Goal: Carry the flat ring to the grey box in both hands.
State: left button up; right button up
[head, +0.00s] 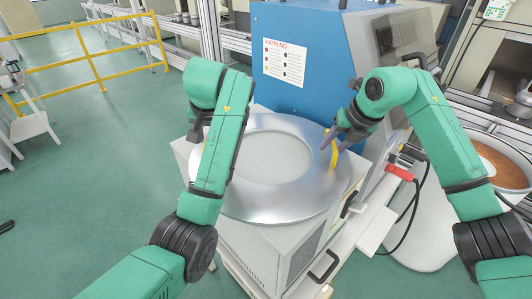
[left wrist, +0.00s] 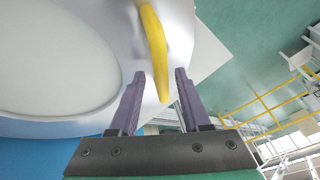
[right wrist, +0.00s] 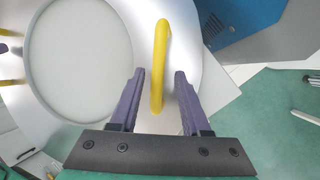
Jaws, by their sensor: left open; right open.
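The flat ring (head: 265,206) is a wide silver disc with a large round hole and yellow handles. It lies flat on top of the light grey box (head: 262,250), which has vents in its side. My right gripper (head: 333,137) is open at the ring's right handle (head: 334,155); in the right wrist view that handle (right wrist: 160,60) stands between the fingers. In the left wrist view my left gripper (left wrist: 160,74) is open, with the other yellow handle (left wrist: 153,40) running between and beyond its fingertips. In the head view my left arm mostly hides that gripper.
A blue machine (head: 310,25) with a warning sign stands right behind the box. A red-handled tool (head: 399,173) with a black cable is at the right. A yellow railing (head: 95,62) stands at the back left.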

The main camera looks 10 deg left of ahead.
pick_arm(q)
notch_tip(320, 180, up, 10)
jog(key=shift+d+f, duration=0.15)
jog(key=shift+f, duration=0.05)
jog(key=shift+r, duration=0.2)
pick_arm(e)
jog(key=shift+s+r, duration=0.1)
jog(key=shift+r, duration=0.05)
jog(key=v, duration=1.1)
jog(key=shift+s+d+r, duration=0.15)
jog(key=shift+d+r, duration=0.05)
jog(key=shift+r, duration=0.1)
pick_arm(q)
jog(key=shift+f, duration=0.1)
